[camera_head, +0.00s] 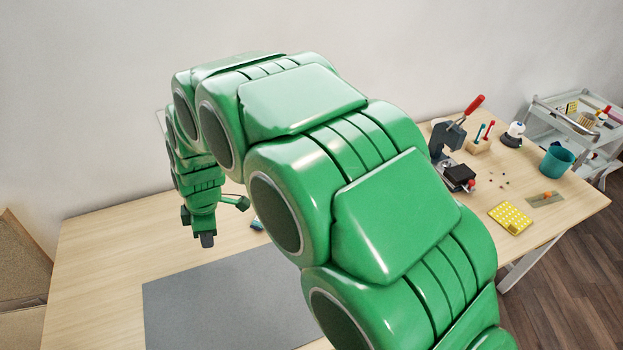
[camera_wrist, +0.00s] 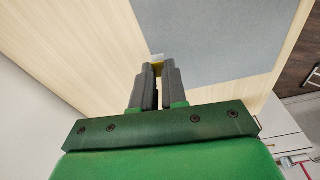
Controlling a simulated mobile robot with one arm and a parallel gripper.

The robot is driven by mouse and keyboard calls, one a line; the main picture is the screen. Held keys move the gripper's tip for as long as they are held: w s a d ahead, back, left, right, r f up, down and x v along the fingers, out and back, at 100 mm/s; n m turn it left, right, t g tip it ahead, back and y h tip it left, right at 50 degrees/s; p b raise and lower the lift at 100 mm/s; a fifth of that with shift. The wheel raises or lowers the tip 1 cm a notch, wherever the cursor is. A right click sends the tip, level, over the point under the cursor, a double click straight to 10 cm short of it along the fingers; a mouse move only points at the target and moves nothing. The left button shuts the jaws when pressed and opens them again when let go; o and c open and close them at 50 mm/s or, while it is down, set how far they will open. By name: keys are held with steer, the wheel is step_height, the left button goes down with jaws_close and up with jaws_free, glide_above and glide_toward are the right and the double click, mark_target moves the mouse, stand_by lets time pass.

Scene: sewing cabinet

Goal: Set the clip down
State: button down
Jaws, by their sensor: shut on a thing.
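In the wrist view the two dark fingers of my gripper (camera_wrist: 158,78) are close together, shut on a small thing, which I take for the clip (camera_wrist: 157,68). Only a yellowish bit of it and a pale bluish edge show between the fingertips; the fingers hide the rest. In the head view the clip cannot be made out. I cannot tell the exact height of the fingertips above the table.
The grey mat (camera_head: 210,300) is flat and bare where visible. A small teal thing (camera_head: 257,224) lies behind it, partly hidden by my arm. At right stand a press (camera_head: 447,140), a yellow dotted tray (camera_head: 510,217) and a teal bin (camera_head: 556,161). The left tabletop looks clear.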

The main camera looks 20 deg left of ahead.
steer(key=w+d+m, duration=0.3)
steer(key=w+d, duration=0.3)
steer(key=w, duration=0.5)
steer(key=w+d+m+t, duration=0.1)
steer(key=w+d+m, duration=0.1)
steer(key=w+d, duration=0.7)
steer(key=w+d+m, duration=0.3)
steer(key=w+d, duration=0.1)
steer(key=w, duration=1)
steer(key=w+a+f, duration=0.2)
steer(key=w+f, duration=0.1)
steer(key=w+a+f, duration=0.2)
steer(key=w, duration=0.2)
steer(key=w+a+f, duration=0.2)
steer(key=w+f, duration=0.1)
steer(key=shift+w+f, duration=0.25)
steer(key=shift+f, duration=0.1)
steer(key=shift+w+a+f, duration=0.1)
steer(key=shift+w+f, duration=0.1)
steer(key=shift+w, duration=0.1)
steer(key=shift+f, duration=0.1)
steer(key=shift+w+f, duration=0.1)
steer(key=shift+w, duration=0.05)
steer(key=shift+a+f, duration=0.1)
steer(key=shift+f, duration=1.6)
steer(key=shift+f, duration=0.1)
